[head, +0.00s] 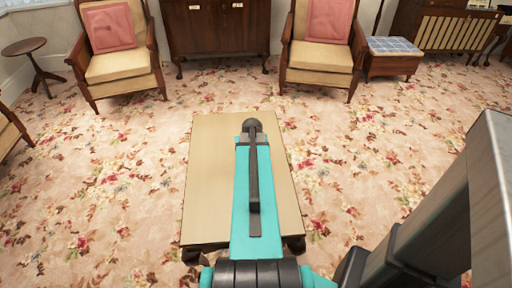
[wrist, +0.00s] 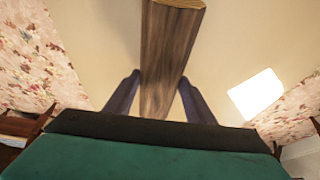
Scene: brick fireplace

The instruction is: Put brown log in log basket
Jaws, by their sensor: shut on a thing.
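In the wrist view, the brown log (wrist: 168,45) is a long, square-edged piece of wood with dark grain and a paler cut end at the top. My gripper (wrist: 160,78) is shut on it, with one dark finger on each side. The log points away from the gripper, over a plain beige surface. In the head view my arm reaches over the table, and I cannot make out the fingers or the log there. No log basket shows in either view.
A low table (head: 207,180) with a bare beige top stands on flowered carpet under my arm. Two armchairs (head: 120,67) (head: 322,57), a dark cabinet (head: 217,30), a small round table (head: 24,46) and a tile-topped stool (head: 394,46) stand behind.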

